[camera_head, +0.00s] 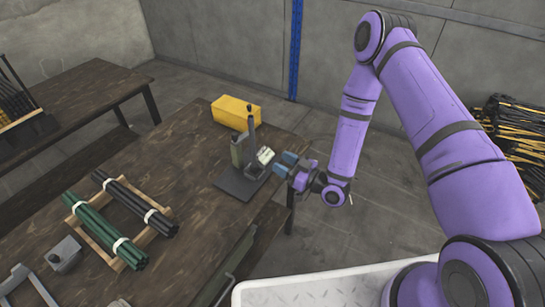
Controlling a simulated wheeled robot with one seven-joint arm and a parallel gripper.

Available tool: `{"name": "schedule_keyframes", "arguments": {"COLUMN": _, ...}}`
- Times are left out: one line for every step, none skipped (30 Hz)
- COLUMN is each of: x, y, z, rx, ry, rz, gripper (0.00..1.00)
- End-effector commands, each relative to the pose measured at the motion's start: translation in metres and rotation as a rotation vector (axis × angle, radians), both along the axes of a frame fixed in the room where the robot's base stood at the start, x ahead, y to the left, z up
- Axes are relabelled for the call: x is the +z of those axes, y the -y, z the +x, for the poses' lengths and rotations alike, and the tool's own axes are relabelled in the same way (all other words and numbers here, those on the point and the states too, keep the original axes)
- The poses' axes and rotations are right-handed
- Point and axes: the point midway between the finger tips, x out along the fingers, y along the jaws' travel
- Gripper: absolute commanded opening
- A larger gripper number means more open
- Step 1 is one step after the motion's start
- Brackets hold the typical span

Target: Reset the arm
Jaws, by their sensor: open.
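My purple arm (352,130) comes in from the right and bends down toward the table. My gripper (282,163) is at the table's right edge, its blue-grey fingers pointing left. It is open. The fingertips are close to a rivet press (240,150) with a dark base plate and an upright lever. A small pale block (265,156) shows at the press, just left of the fingers. I cannot tell whether the fingers touch it.
A yellow box (236,110) stands behind the press. Green rods (100,228) and black rods (135,200) lie bundled on a wooden rack. A grey box (66,252) sits front left. A white tray (300,292) is below the arm.

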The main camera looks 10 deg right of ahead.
Motion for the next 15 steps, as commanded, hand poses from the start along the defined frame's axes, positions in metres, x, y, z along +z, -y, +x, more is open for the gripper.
{"name": "schedule_keyframes", "arguments": {"x": -0.0006, "y": 0.0033, "z": -0.0024, "rx": 0.0, "ry": 0.0, "rz": 0.0, "gripper": 0.49}}
{"name": "schedule_keyframes", "arguments": {"x": -0.0007, "y": 0.0045, "z": -0.0035, "rx": 0.0, "ry": 0.0, "rz": 0.0, "gripper": 0.49}}
{"name": "schedule_keyframes", "arguments": {"x": -0.0008, "y": 0.0057, "z": -0.0045, "rx": 0.001, "ry": 0.001, "rz": -0.001, "gripper": 0.49}}
{"name": "schedule_keyframes", "arguments": {"x": -0.0009, "y": 0.0064, "z": -0.005, "rx": 0.001, "ry": 0.001, "rz": -0.001, "gripper": 0.49}}
{"name": "schedule_keyframes", "arguments": {"x": -0.001, "y": 0.0069, "z": -0.0054, "rx": 0.001, "ry": 0.001, "rz": -0.001, "gripper": 0.49}}
{"name": "schedule_keyframes", "arguments": {"x": -0.0009, "y": 0.0072, "z": -0.0056, "rx": 0.001, "ry": 0.001, "rz": -0.001, "gripper": 0.49}}
{"name": "schedule_keyframes", "arguments": {"x": -0.0009, "y": 0.0072, "z": -0.0058, "rx": 0.001, "ry": 0.001, "rz": -0.001, "gripper": 0.49}}
{"name": "schedule_keyframes", "arguments": {"x": -0.0009, "y": 0.0073, "z": -0.0057, "rx": 0.001, "ry": 0.001, "rz": -0.001, "gripper": 0.49}}
{"name": "schedule_keyframes", "arguments": {"x": -0.0009, "y": 0.0072, "z": -0.0058, "rx": 0.001, "ry": 0.001, "rz": -0.001, "gripper": 0.49}}
{"name": "schedule_keyframes", "arguments": {"x": -0.0009, "y": 0.0072, "z": -0.0057, "rx": 0.001, "ry": 0.001, "rz": -0.001, "gripper": 0.49}}
{"name": "schedule_keyframes", "arguments": {"x": -0.0009, "y": 0.0072, "z": -0.0057, "rx": 0.001, "ry": 0.001, "rz": -0.001, "gripper": 0.49}}
{"name": "schedule_keyframes", "arguments": {"x": -0.0009, "y": 0.0071, "z": -0.0056, "rx": 0.001, "ry": 0.001, "rz": -0.001, "gripper": 0.49}}
{"name": "schedule_keyframes", "arguments": {"x": -0.0009, "y": 0.0071, "z": -0.0056, "rx": 0.001, "ry": 0.001, "rz": -0.001, "gripper": 0.49}}
{"name": "schedule_keyframes", "arguments": {"x": -0.001, "y": 0.0071, "z": -0.0056, "rx": 0.001, "ry": 0.001, "rz": -0.001, "gripper": 0.49}}
{"name": "schedule_keyframes", "arguments": {"x": -0.001, "y": 0.007, "z": -0.0056, "rx": 0.001, "ry": 0.001, "rz": -0.001, "gripper": 0.49}}
